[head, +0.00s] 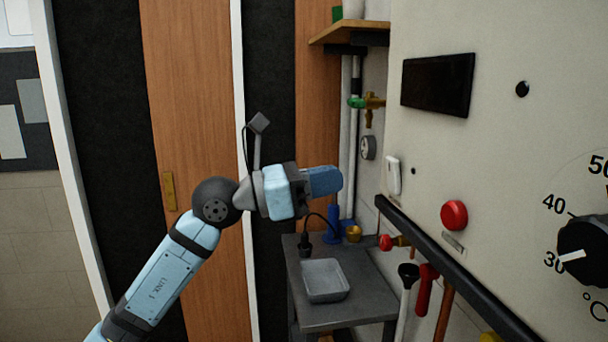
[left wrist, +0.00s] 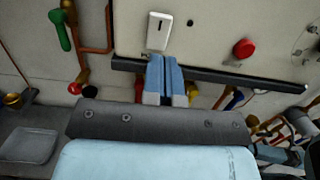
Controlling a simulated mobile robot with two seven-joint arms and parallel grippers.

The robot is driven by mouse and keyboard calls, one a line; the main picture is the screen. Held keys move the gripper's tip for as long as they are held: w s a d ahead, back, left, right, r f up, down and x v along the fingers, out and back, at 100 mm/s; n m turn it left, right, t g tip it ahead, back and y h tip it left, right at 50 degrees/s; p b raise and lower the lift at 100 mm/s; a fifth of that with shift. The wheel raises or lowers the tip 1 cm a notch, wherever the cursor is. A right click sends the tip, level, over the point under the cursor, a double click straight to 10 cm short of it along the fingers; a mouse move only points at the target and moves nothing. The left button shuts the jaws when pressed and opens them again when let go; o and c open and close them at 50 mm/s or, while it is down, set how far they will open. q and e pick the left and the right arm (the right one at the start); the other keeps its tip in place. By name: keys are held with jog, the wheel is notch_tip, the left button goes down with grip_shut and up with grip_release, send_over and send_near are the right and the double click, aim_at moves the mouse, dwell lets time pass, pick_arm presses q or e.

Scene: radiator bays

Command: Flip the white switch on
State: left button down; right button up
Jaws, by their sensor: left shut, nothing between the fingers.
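The white switch (head: 393,175) is a small upright plate on the cream panel, left of the red button. It also shows in the left wrist view (left wrist: 159,31), with a short dark slot in its upper part. My left gripper (head: 326,181) is shut and empty, to the left of the switch and apart from it in the head view. In the left wrist view its blue fingers (left wrist: 166,75) are together and point at the area just below the switch. Whether the fingertips touch anything there is hard to tell. My right gripper is in neither view.
A red button (head: 454,215) and a black dial (head: 585,252) are on the panel. A black rail (head: 450,267) runs along its lower edge. A grey table (head: 345,314) with a grey tray (head: 325,280) stands below. Pipes and a green-handled valve (head: 357,102) are behind.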

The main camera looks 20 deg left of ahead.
aim_at(390, 166)
pick_arm(q)
jog(key=p+x, duration=0.1)
jog(key=x, duration=0.5)
jog(key=shift+w+d+r+p, duration=0.1)
jog(key=shift+r+p, duration=0.05)
jog(key=shift+p, duration=0.2)
jog(key=shift+w+d, duration=0.3)
jog(key=shift+d, duration=0.2)
jog(key=shift+r+p, duration=0.1)
jog(key=shift+p, duration=0.2)
